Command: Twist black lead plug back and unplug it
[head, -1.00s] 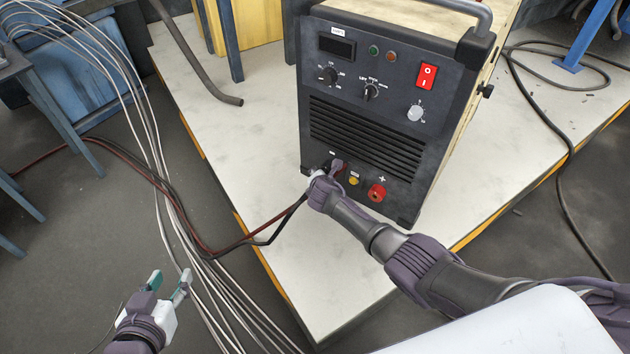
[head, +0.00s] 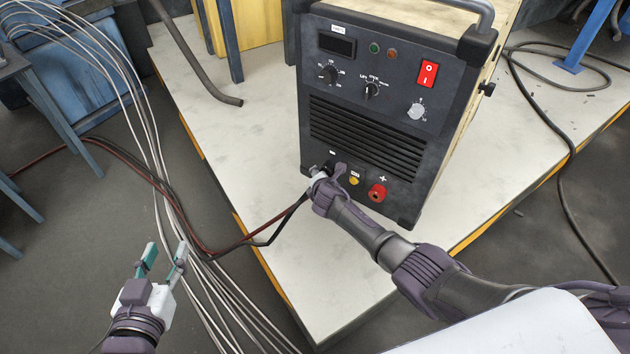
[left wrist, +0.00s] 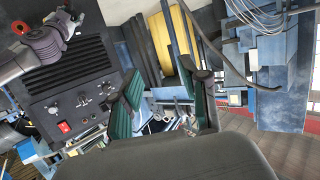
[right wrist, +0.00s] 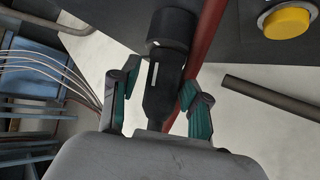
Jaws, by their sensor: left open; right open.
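The black lead plug (right wrist: 168,75) sits at the lower left of the welding machine's front panel (head: 375,100). In the right wrist view it lies between the two fingers of my right gripper (right wrist: 155,100), which are open with gaps beside it. In the head view my right gripper (head: 322,178) is at the plug and mostly hides it. The red lead (right wrist: 205,45) runs beside the plug. My left gripper (head: 162,260) is open and empty above the floor at the lower left. It also shows open in the left wrist view (left wrist: 165,95).
The machine stands on a pale platform (head: 230,150) with a yellow edge. A red socket (head: 377,192) and a yellow button (head: 354,181) are right of the plug. Several pale cables (head: 160,170) run along the floor near my left gripper. A dark hose (head: 195,70) lies on the platform.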

